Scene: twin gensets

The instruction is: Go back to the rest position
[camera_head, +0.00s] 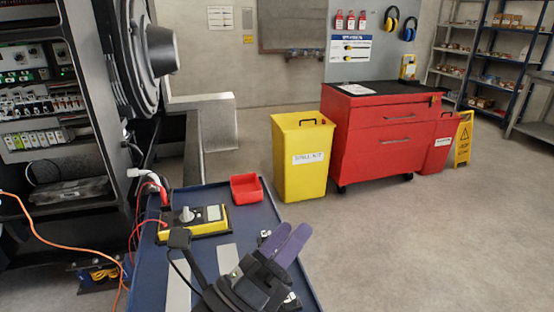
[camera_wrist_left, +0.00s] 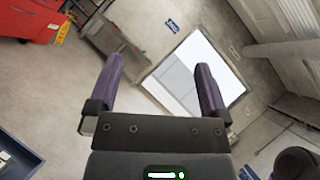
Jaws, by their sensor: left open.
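My left gripper (camera_head: 292,229), with purple fingers, is over the right side of the blue cart top (camera_head: 148,285) in the head view. In the left wrist view its two fingers (camera_wrist_left: 160,78) stand wide apart with nothing between them; floor and a bright doorway-like panel show beyond. My right gripper is in neither view.
On the cart lie a yellow instrument (camera_head: 208,222) with a red lead and a red bin (camera_head: 247,188). A yellow spill-kit bin (camera_head: 302,160) and a red tool cabinet (camera_head: 385,140) stand behind. An open electrical cabinet (camera_head: 60,165) is at left. The floor at right is clear.

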